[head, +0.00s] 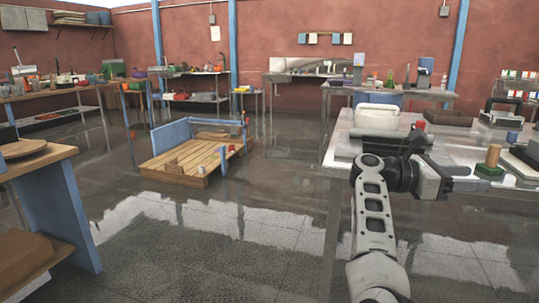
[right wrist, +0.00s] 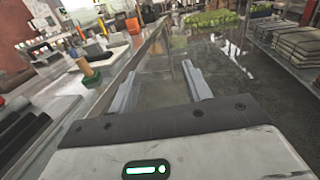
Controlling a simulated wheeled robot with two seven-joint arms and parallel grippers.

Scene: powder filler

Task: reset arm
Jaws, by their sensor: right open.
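My right arm comes up from the bottom of the head view, and its gripper (head: 436,181) is over the near left part of the metal table (head: 455,151). In the right wrist view the two grey fingers of this gripper (right wrist: 160,82) are well apart with nothing held between them. The table's edge and the dark floor show beyond them. My left arm and gripper are not in view.
Behind my right gripper is a white box-like thing (head: 377,116). To its right, a wooden cylinder on a green base (head: 491,160) stands near dark equipment. A wooden pallet (head: 188,162) lies on the floor. A wooden-topped bench (head: 40,155) is at left. Open floor lies between.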

